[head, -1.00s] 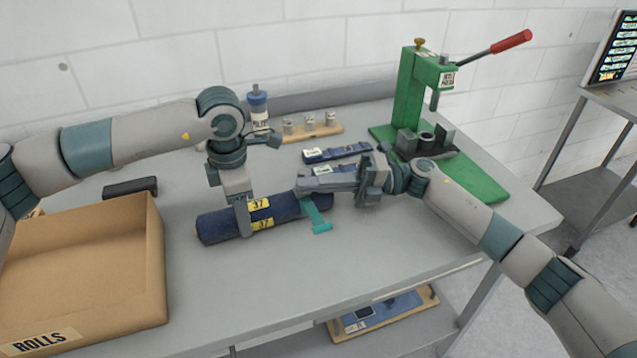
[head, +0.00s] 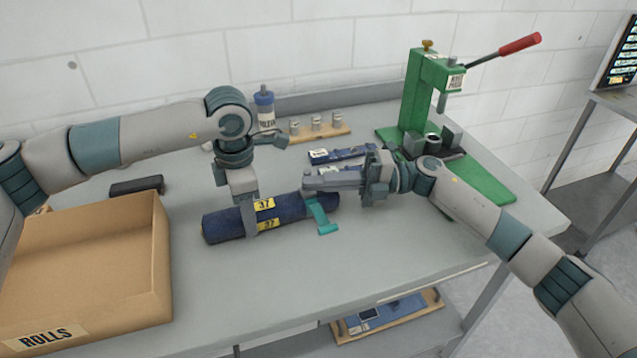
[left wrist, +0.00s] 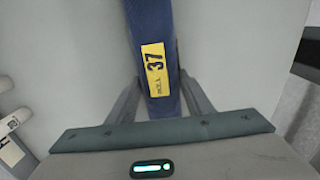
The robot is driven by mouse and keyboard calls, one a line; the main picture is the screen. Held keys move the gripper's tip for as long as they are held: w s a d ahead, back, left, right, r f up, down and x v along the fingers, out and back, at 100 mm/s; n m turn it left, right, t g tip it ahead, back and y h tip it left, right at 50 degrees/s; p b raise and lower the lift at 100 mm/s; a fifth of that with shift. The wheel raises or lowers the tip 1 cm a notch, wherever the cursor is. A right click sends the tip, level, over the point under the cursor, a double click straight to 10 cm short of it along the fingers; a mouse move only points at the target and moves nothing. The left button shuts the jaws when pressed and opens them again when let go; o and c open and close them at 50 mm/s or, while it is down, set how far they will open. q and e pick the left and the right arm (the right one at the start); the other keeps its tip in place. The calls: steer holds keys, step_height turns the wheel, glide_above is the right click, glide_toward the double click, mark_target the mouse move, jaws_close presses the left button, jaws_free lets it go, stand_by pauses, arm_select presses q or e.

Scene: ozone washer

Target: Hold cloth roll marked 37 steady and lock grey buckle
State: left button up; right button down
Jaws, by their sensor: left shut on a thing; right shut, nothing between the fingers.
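The dark blue cloth roll (head: 224,225), with yellow labels marked 37, lies on the grey table in front of me. My left gripper (head: 249,222) is shut around it near the labels; in the left wrist view the roll (left wrist: 150,22) lies between the two fingers. A teal strap (head: 321,214) goes over the right part of the roll, its free end lying towards the table's front. My right gripper (head: 306,184) is shut and empty, its fingertips just above the roll by the strap. I cannot make out the grey buckle; the right fingers may cover it.
An open cardboard box marked ROLLS (head: 140,318) stands at the left. A green press (head: 414,95) with a red-handled lever stands at the back right. Flat blue bundles (head: 345,152) lie behind the right gripper. The table front is clear.

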steer(key=m, duration=0.1)
steer(key=w+r+m, duration=0.1)
steer(key=shift+a+m+h, duration=0.2)
steer(key=shift+m+h, duration=0.2)
steer(key=m, duration=0.2)
steer(key=w+m, duration=0.1)
steer(key=shift+w+a+r+h, duration=0.15)
steer(key=shift+a+h, duration=0.1)
steer(key=shift+h, duration=0.15)
steer(key=shift+w+m, duration=0.1)
steer(key=shift+m, duration=0.5)
steer(key=w+d+r, duration=0.1)
steer(key=w+d, duration=0.1)
steer(key=d, duration=0.7)
steer(key=shift+d+r, duration=0.3)
steer(key=shift+r, duration=0.05)
arm_select(q)
steer(key=o, duration=1.5)
steer(key=shift+o, duration=0.2)
